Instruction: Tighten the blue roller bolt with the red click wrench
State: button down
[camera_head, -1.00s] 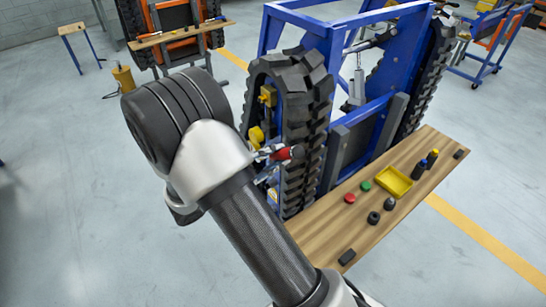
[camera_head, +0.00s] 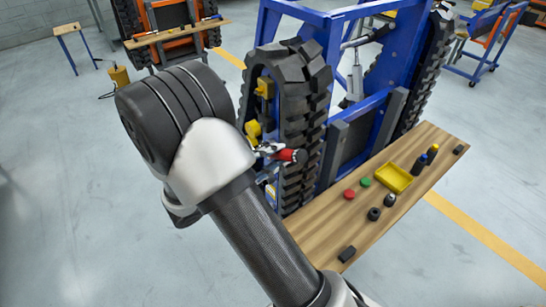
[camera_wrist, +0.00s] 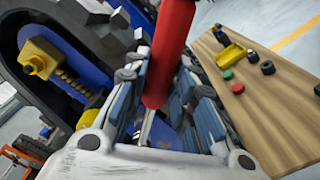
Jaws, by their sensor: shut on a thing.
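The red-handled wrench (camera_wrist: 168,55) is between my gripper's fingers (camera_wrist: 162,100) in the wrist view; its red handle points up the picture. In the head view, the red handle (camera_head: 290,155) sticks out right from my gripper (camera_head: 264,149), beside the black track (camera_head: 305,110). My gripper is shut on the wrench. The wrench's working end is hidden. A small dark-blue piece (camera_wrist: 46,131) shows at the lower left of the wrist view; I cannot tell whether it is the blue roller bolt.
Yellow fittings (camera_wrist: 38,60) sit inside the track. A wooden bench (camera_head: 335,225) at the right holds a yellow tray (camera_head: 394,179), red (camera_head: 349,194) and green (camera_head: 365,183) caps, bottles and dark parts. The blue frame (camera_head: 330,35) stands behind. Open floor lies at left.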

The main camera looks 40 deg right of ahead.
jog(key=shift+s+f, duration=0.1)
dwell(0.4)
jog(key=shift+s+f+m+b, duration=0.3)
jog(key=shift+f+m+b, duration=0.35)
jog(key=shift+b, duration=0.6)
jog(key=shift+s+f+m+b, duration=0.3)
jog(key=shift+f+m+b, duration=0.3)
jog(key=shift+b, duration=0.7)
jog(key=shift+r, duration=0.15)
jog(key=shift+s+f+m+b, duration=0.2)
jog(key=shift+f+m+b, duration=0.45)
jog(key=shift+b, duration=0.65)
jog(key=shift+f, duration=0.15)
jog(key=shift+s+f+m+b, duration=0.15)
jog(key=shift+f+m+b, duration=0.4)
jog(key=shift+b, duration=0.8)
